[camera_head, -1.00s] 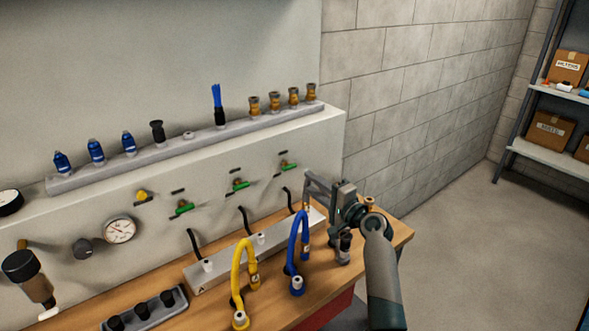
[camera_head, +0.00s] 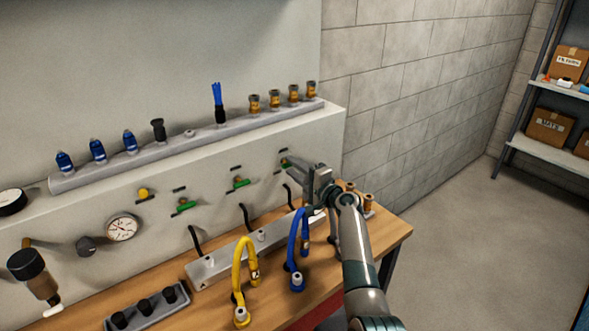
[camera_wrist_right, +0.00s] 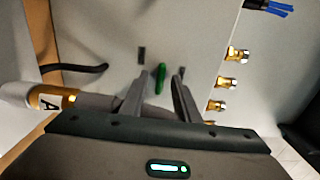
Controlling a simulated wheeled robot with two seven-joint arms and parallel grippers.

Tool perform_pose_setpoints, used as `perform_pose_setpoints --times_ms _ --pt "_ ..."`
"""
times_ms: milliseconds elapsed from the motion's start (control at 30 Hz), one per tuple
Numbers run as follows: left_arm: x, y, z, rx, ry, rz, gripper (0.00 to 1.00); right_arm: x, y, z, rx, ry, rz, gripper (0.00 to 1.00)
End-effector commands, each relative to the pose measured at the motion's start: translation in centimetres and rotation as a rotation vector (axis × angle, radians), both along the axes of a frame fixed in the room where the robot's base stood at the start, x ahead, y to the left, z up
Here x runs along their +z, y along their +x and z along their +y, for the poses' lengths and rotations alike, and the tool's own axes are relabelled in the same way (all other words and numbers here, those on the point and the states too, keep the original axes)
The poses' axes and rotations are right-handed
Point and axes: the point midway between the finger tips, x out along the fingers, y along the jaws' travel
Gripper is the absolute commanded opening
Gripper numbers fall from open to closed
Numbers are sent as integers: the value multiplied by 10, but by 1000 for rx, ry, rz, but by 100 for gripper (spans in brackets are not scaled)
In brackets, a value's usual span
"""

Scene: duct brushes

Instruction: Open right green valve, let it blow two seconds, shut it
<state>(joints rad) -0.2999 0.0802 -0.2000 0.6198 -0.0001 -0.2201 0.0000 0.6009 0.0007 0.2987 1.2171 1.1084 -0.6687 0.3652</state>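The right green valve (camera_head: 286,163) is on the wall panel, its green handle partly hidden by my right gripper in the head view. My right gripper (camera_head: 292,167) is at that valve, reaching toward the panel. In the right wrist view the green handle (camera_wrist_right: 160,78) shows between the two fingertips (camera_wrist_right: 161,80). The fingers are apart and a gap shows on each side of the handle. I cannot tell how deep the handle sits between them. My left gripper is not in view.
Two more green valves, the middle one (camera_head: 240,183) and the left one (camera_head: 184,205), are on the panel. A blue hose (camera_head: 298,245) and a yellow hose (camera_head: 239,265) stand on the bench below. A ledge (camera_head: 170,150) with several fittings runs above.

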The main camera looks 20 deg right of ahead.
Motion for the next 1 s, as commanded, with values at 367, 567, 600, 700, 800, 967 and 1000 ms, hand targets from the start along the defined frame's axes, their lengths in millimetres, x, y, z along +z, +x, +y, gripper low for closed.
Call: perform_pose_setpoints --times_ms 367,567,600,700,800,967,1000 --pt "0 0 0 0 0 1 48 -1 0 0 0 0 1 0" --pt "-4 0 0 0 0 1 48 -2 0 0 0 -17 -4 0" --pt "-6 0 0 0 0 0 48 -3 0 0 0 -24 -7 0" --pt "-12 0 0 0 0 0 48 -4 0 0 0 -51 -18 0" --pt "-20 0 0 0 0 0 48 -5 0 0 0 -93 -34 0" --pt "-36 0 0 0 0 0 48 -6 0 -1 0 -186 -68 0" --pt "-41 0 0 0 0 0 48 -6 0 -1 0 -214 -77 0"
